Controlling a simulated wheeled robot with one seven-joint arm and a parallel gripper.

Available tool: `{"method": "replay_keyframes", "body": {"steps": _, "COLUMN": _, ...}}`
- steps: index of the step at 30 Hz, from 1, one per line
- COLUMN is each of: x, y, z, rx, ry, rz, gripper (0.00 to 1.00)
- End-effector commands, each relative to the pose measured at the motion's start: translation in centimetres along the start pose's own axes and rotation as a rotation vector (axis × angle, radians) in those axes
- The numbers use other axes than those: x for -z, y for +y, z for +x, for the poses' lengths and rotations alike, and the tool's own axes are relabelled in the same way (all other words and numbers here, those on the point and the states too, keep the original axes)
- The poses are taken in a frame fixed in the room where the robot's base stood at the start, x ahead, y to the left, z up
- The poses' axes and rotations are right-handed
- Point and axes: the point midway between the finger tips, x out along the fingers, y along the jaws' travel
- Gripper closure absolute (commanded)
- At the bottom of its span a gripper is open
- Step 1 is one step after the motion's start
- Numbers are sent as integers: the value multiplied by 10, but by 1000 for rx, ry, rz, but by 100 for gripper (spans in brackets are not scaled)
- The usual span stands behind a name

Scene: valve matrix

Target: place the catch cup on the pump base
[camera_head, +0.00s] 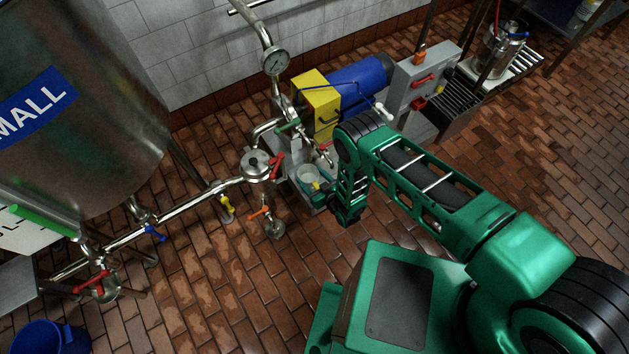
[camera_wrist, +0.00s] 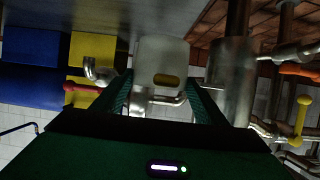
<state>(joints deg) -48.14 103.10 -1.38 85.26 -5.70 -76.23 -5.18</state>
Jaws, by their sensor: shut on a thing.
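The catch cup (camera_wrist: 160,55) is a pale, translucent vessel between my two fingers in the wrist view. In the head view the cup (camera_head: 308,174) shows as a small whitish round shape beside the pump. My gripper (camera_wrist: 161,98) is shut on the cup; in the head view it is small and partly hidden by my own arm (camera_head: 322,188). The pump base (camera_head: 318,203) is a grey metal surface below the yellow pump housing (camera_head: 318,104). The cup is over or at this base; I cannot tell whether it touches.
A blue motor (camera_head: 360,82) and a grey control box (camera_head: 425,78) stand behind my arm. Steel pipes with a filter body (camera_head: 256,165), red handle (camera_head: 277,163) and orange handle (camera_head: 260,211) lie close on the left. Open brick floor (camera_head: 225,285) lies in front.

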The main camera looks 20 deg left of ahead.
Motion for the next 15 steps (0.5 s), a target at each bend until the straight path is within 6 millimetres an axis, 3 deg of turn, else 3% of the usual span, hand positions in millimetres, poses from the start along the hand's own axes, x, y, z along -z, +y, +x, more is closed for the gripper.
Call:
{"method": "replay_keyframes", "body": {"steps": 6, "x": -7, "y": 11, "z": 10, "rx": 1, "ry": 0, "rz": -1, "gripper": 56}}
{"method": "replay_keyframes", "body": {"steps": 15, "x": -38, "y": 10, "z": 23, "rx": 0, "ry": 0, "rz": 0, "gripper": 56}}
